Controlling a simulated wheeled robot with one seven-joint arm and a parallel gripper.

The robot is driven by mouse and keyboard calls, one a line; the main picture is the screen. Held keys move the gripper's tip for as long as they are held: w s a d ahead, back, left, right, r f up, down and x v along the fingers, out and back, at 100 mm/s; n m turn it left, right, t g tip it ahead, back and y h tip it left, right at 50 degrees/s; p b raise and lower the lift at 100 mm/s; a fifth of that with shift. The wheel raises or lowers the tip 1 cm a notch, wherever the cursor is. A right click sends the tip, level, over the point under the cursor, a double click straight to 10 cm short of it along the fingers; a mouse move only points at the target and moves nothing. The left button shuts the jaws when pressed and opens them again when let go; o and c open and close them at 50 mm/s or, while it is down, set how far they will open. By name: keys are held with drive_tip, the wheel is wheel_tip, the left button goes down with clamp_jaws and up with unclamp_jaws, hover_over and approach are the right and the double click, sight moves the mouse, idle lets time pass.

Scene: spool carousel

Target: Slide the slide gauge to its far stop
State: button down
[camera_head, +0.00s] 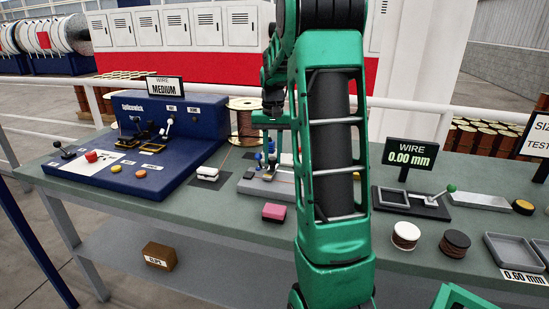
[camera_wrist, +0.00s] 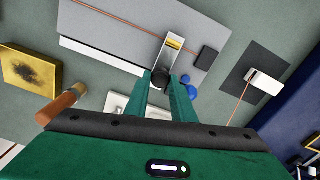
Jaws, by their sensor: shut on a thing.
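My gripper (camera_head: 268,147) reaches down over the bench, left of my arm in the head view. In the wrist view my gripper (camera_wrist: 160,88) is shut on a round black knob (camera_wrist: 160,76). The knob sits at the near end of a metal and brass slide piece (camera_wrist: 174,45), which looks like the slide gauge. The slide piece lies on a grey plate (camera_wrist: 120,30) crossed by a copper wire. Blue knobs (camera_wrist: 187,88) are close beside the right finger. In the head view the gauge is small and partly hidden by my gripper, so its stop cannot be told.
A blue machine (camera_head: 175,115) marked wire medium stands left. A white clamp block (camera_head: 207,172) sits on a dark mat, also in the wrist view (camera_wrist: 265,76). A pink block (camera_head: 274,211) lies in front. A 0.00 mm display (camera_head: 411,157) and wire spools (camera_head: 406,233) are at right.

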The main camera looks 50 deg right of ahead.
sight(272, 158)
drive_tip(key=shift+a, duration=0.15)
drive_tip(key=c, duration=1.5)
unclamp_jaws()
drive_tip(key=shift+w+r, duration=0.1)
drive_tip(key=shift+w+r, duration=0.1)
drive_tip(key=shift+r, duration=3.75)
drive_tip(key=s+a+f+n, duration=0.1)
drive_tip(key=s+a+f, duration=0.2)
drive_tip(key=s+a, duration=0.3)
drive_tip(key=s+a+f+n, duration=0.1)
drive_tip(key=s+a+f, duration=0.2)
drive_tip(key=s, duration=0.9)
drive_tip(key=s+a+f, duration=0.4)
drive_tip(key=s+a, duration=0.5)
drive_tip(key=shift+s+a+n, duration=0.25)
drive_tip(key=shift+s+n, duration=0.15)
